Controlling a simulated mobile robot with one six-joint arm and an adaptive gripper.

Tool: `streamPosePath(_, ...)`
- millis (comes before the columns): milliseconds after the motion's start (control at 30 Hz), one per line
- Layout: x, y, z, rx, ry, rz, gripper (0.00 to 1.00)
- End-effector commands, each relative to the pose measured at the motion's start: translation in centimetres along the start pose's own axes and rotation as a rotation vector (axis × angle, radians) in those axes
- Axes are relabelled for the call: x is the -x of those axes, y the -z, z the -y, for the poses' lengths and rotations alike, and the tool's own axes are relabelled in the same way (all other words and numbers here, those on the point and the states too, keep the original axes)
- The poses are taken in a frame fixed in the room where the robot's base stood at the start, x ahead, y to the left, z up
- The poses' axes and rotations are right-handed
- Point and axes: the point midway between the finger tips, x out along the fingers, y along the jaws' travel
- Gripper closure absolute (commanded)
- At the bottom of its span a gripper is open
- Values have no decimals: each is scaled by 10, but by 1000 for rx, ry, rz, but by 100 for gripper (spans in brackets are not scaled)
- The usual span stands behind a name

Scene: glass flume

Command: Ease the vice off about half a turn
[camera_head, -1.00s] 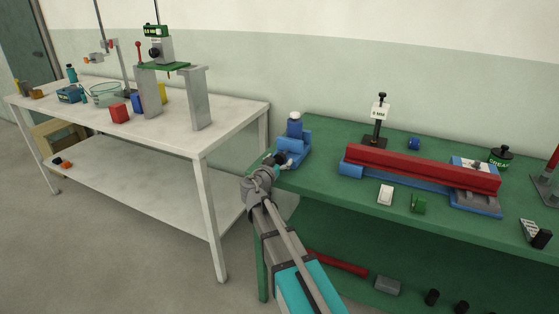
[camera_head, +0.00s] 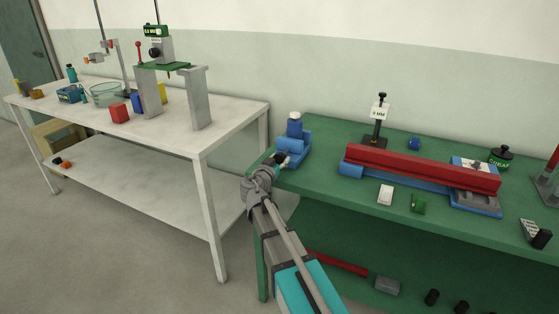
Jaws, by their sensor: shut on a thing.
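The blue vice (camera_head: 298,148) stands at the left end of the green bench (camera_head: 325,190). A dark blue piece with a pale top (camera_head: 295,123) stands upright at the vice, seemingly in its jaws. My gripper (camera_head: 279,160) is at the front left of the vice, at the handle side, and is shut on the vice handle. The handle itself is mostly hidden by the gripper, so its angle cannot be told. My arm reaches up to it from the lower middle of the picture.
A long red bar (camera_head: 420,168) lies on a blue base along the bench. A black stand (camera_head: 378,125) is behind. A white table (camera_head: 185,130) with a test frame stands at left.

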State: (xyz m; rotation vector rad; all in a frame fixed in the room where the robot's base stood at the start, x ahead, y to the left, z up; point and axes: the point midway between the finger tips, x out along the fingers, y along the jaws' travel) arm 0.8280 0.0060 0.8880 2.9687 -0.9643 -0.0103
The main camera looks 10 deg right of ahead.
Motion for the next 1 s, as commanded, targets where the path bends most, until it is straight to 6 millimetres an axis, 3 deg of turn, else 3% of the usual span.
streamPosePath(367,0,0,0,178,0,-1,90)
streamPosePath(1000,-1,1,-1,729,1,-1,90)
